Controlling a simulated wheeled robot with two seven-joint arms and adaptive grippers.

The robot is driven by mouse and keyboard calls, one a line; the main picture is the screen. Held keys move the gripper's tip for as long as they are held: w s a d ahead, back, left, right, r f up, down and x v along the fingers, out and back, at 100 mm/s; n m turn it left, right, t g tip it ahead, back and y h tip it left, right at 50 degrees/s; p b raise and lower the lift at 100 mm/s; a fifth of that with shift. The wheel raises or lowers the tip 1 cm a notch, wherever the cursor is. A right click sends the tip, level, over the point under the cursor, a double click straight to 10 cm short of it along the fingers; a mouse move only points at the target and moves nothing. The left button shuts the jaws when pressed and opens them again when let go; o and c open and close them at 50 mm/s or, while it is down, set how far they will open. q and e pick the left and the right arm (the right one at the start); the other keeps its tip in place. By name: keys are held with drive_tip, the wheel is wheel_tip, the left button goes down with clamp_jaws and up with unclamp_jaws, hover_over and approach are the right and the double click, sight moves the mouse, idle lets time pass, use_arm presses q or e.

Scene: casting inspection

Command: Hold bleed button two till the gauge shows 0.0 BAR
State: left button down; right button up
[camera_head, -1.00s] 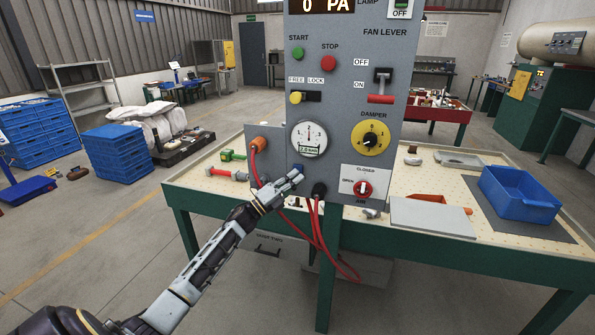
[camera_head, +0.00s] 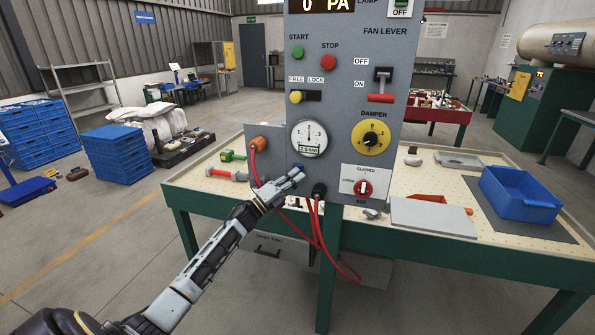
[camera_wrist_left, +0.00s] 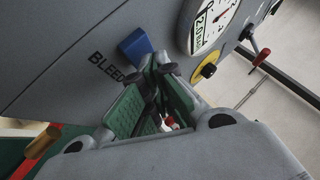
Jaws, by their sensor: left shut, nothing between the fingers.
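The grey panel (camera_head: 345,130) stands on the bench. Its round white gauge (camera_head: 309,138) also shows in the wrist view (camera_wrist_left: 213,22), where its readout appears to be 2.0 BAR. A blue button (camera_wrist_left: 135,45) beside the word BLEED is on the panel; a bit of it shows in the head view (camera_head: 298,167). Part of the label is hidden, so its number cannot be read. My left gripper (camera_head: 297,175) is shut and empty, its tips right at the blue button below the gauge. In the wrist view the tips (camera_wrist_left: 157,64) overlap the button's edge; contact is unclear. My right gripper is out of view.
Red hoses (camera_head: 317,225) hang from the panel just right of my gripper. An orange-ended fitting (camera_head: 259,144) sticks out to the left. A red air valve knob (camera_head: 364,188) and yellow damper dial (camera_head: 371,140) are to the right. A blue bin (camera_head: 520,195) stands on the bench.

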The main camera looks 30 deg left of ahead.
use_arm(q)
drive_tip(key=shift+w+a, duration=0.1)
drive_tip(key=shift+w, duration=0.25)
idle(0.7)
drive_tip(key=shift+s, duration=0.15)
idle(1.5)
drive_tip(key=shift+s+d, duration=0.2)
drive_tip(key=shift+s, duration=0.4)
drive_tip(key=shift+s+d+p, duration=0.2)
drive_tip(key=shift+s+p, duration=0.1)
drive_tip(key=shift+s, duration=0.5)
drive_tip(key=shift+s+d+p, duration=0.2)
drive_tip(key=shift+s+p, duration=0.1)
drive_tip(key=shift+s, duration=0.55)
drive_tip(key=shift+s+d+p, duration=0.2)
drive_tip(key=shift+s+p, duration=0.1)
drive_tip(key=shift+s, duration=0.5)
